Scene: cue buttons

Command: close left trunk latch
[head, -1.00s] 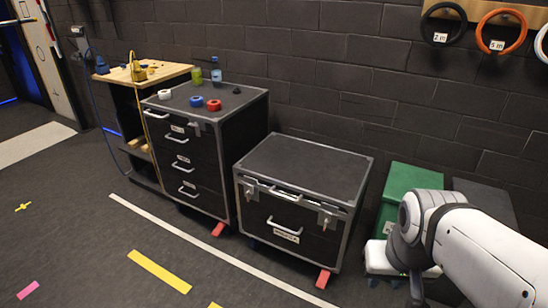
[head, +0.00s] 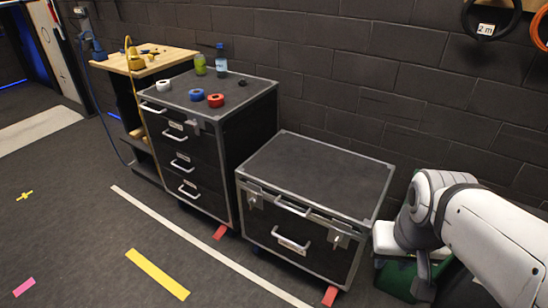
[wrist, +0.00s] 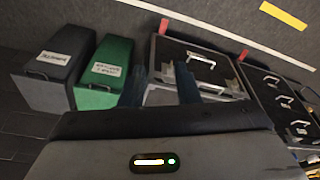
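The trunk (head: 320,170) is a low black case with grey metal edges, its lid down. Its left latch (head: 254,196) and right latch (head: 340,238) are metal plates on the front, on either side of the lid handle (head: 292,207). I cannot tell whether either is fastened. In the wrist view the trunk (wrist: 190,50) is turned round, with the left latch (wrist: 234,87) at its right. My gripper (wrist: 160,80) shows two dark bluish fingers apart, with nothing between them. In the head view my arm is right of the trunk, and the fingers cannot be made out.
A taller drawer case (head: 180,150) with tape rolls and bottles on top stands left of the trunk. A wooden-topped bench (head: 150,60) is beyond it. A green case (wrist: 104,75) and a dark case (wrist: 55,75) stand on the trunk's other side. The floor in front is clear.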

